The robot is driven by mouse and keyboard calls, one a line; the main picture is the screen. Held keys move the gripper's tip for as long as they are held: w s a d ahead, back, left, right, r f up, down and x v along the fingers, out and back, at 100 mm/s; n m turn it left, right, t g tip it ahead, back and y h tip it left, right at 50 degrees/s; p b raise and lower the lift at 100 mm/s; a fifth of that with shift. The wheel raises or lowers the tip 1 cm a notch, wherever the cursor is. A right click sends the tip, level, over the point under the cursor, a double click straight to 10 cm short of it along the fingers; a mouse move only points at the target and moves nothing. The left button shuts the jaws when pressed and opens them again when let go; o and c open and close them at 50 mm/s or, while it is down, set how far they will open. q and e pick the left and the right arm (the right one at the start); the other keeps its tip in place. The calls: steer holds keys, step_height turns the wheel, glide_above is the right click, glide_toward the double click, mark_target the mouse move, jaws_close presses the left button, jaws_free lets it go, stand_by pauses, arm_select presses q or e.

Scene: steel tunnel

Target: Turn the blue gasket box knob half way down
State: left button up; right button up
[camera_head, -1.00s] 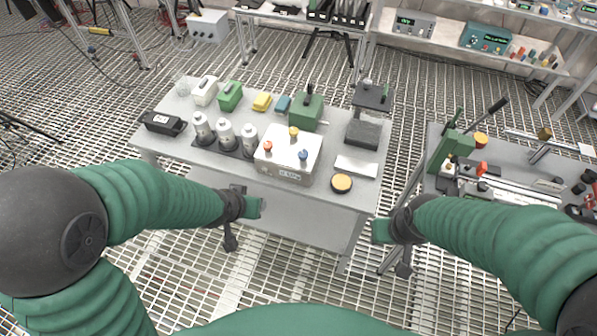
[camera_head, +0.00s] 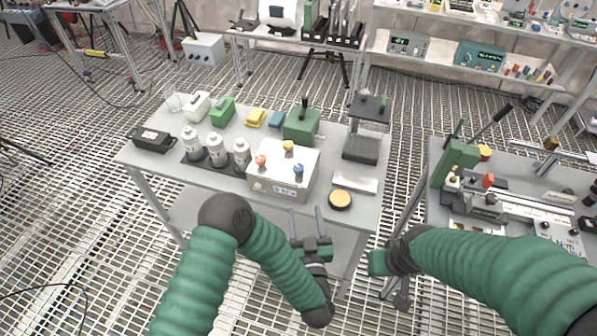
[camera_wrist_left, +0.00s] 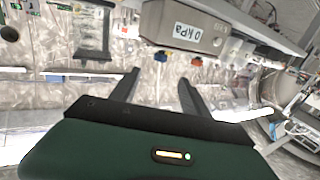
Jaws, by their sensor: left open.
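The gasket box is a pale grey box (camera_head: 276,188) near the front edge of the table. On its top are a blue knob (camera_head: 298,170) at the front right, an orange knob (camera_head: 260,161) at the left and a yellow knob (camera_head: 288,147) at the back. My left gripper (camera_head: 306,213) is open and empty, in front of the table edge, nearer than the blue knob and apart from it. In the left wrist view, the box (camera_wrist_left: 180,24) appears inverted, with the blue knob (camera_wrist_left: 160,56) beyond the open fingers (camera_wrist_left: 158,80). My right gripper (camera_head: 378,262) hangs right of the table; its fingers are unclear.
White-grey canisters (camera_head: 217,149) stand left of the box. A round black and yellow item (camera_head: 340,200) lies right of it, near the front edge. A green device (camera_head: 301,126) stands behind. Another bench with green machinery (camera_head: 456,166) is at the right.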

mark_target(299, 173)
arm_select(q)
steer(key=w, duration=0.5)
steer(key=w+a, duration=0.1)
steer(key=w, duration=0.5)
steer(key=w+p, duration=0.1)
steer(key=w, duration=0.4)
steer(key=shift+w+a+r, duration=0.1)
steer(key=shift+w+a, duration=0.1)
steer(key=shift+w, duration=0.15)
jaws_close()
